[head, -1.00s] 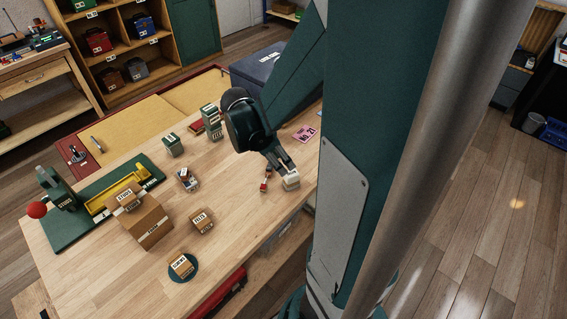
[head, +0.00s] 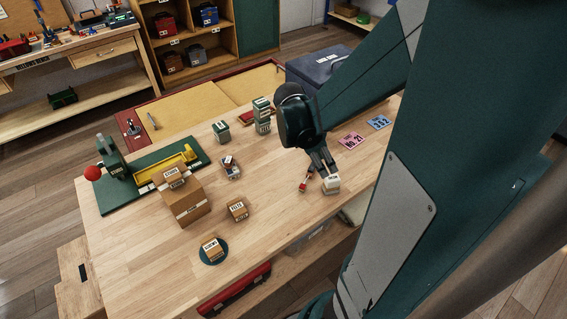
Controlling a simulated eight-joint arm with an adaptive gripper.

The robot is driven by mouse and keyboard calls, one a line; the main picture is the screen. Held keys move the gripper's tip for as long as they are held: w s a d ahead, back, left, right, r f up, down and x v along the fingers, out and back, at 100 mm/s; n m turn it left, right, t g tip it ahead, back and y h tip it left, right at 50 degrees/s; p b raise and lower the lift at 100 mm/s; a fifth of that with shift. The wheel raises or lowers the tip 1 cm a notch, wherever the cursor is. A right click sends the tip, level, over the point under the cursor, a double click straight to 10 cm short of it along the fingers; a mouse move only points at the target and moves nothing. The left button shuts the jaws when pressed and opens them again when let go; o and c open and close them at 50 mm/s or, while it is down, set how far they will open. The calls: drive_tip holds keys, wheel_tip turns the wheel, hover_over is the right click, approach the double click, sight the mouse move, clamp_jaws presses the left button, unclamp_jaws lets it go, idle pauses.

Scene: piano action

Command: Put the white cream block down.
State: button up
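The white cream block (head: 331,182) is at the right part of the wooden table, directly below my gripper (head: 327,172). It is small and pale, with a dark label on it. My gripper points down, and its two dark fingers come together at the block's upper part, apparently shut on it. The block is at or very close to the tabletop; I cannot tell whether its underside touches or whether another pale piece lies under it. A small red-and-white item (head: 306,182) lies just left of it.
Pink (head: 351,140) and blue (head: 378,122) cards lie behind to the right. Cardboard boxes (head: 186,204), a small box (head: 237,210), a box on a round green mat (head: 200,256), green blocks (head: 262,115) and a green press (head: 112,160) stand leftward. The table's middle is clear.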

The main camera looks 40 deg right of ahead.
drive_tip(key=a+r+m+t+y, duration=0.2)
drive_tip(key=a+r+m+t, duration=0.2)
drive_tip(key=a, duration=1)
drive_tip(key=a+r+m+t+y, duration=0.2)
drive_tip(key=a+r+m+t, duration=0.2)
drive_tip(key=a+r+m, duration=0.6)
drive_tip(key=shift+s+a+r+t+y, duration=0.3)
drive_tip(key=shift+a+r, duration=0.6)
drive_tip(key=shift+a, duration=1.75)
drive_tip(key=shift+w, duration=0.1)
